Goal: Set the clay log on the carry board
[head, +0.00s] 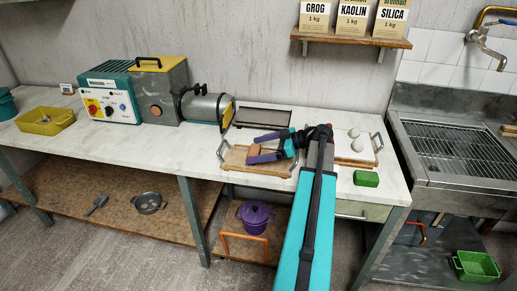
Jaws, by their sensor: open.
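A short brown-orange clay log (254,148) is at the wooden carry board (234,161), which has a metal handle at each end. The log appears to rest on the board, toward its back left part. My gripper (252,151) is open, with one purple finger behind the log and one in front of it. The fingers reach in from the right, over the board. I cannot tell whether either finger touches the log. My wrist and arm hide what lies just right of the board.
A dark flat tray (263,118) lies behind the board. The pug mill's barrel (207,108) stands left. A shelf (350,39) hangs above.

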